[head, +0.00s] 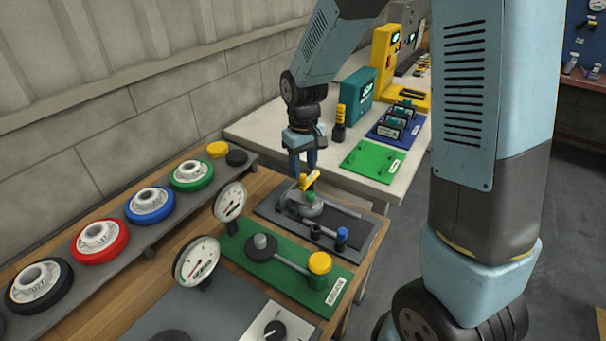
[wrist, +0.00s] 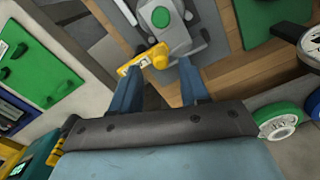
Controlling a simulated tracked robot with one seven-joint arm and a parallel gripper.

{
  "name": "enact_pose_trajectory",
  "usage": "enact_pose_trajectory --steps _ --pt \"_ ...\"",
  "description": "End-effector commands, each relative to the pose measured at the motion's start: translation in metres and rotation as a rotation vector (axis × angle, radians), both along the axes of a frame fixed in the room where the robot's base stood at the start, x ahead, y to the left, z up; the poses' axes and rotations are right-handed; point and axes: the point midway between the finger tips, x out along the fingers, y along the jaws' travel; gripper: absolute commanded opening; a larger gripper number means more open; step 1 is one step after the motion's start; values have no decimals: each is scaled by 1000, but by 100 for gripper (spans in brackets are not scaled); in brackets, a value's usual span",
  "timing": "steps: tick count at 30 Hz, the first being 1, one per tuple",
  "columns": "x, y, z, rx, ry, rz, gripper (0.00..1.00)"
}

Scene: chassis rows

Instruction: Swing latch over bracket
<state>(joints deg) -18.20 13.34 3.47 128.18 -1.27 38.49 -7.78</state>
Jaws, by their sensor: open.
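A dark grey plate (head: 352,222) carries a grey mechanism (head: 305,209) with a green button, also seen in the wrist view (wrist: 181,34). A yellow piece (head: 310,181) with a round end and a flat labelled arm stands at the mechanism's far side; it is probably the latch. In the wrist view the yellow piece (wrist: 135,66) shows just beyond and partly between my fingertips. My gripper (head: 303,164) points down above it, open, with nothing held. Contact cannot be told. I cannot tell which part is the bracket.
A green board (head: 273,268) with a yellow-knobbed lever lies in front, with two gauges (head: 196,260) beside it. Coloured wheels (head: 150,205) line a shelf at left. A white table (head: 262,126) behind holds a green panel (head: 373,161) and teal box (head: 358,93).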

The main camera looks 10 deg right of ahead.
Motion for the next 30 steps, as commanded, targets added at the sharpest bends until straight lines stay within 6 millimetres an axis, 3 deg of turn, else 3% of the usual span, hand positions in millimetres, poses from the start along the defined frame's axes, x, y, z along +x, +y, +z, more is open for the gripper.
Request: enact_pose_trajectory --steps 6,15,30 --pt "1 0 46 2 -5 -1 45" --pt "1 0 86 0 -2 -1 45" --pt "1 -1 95 0 -2 -2 45"
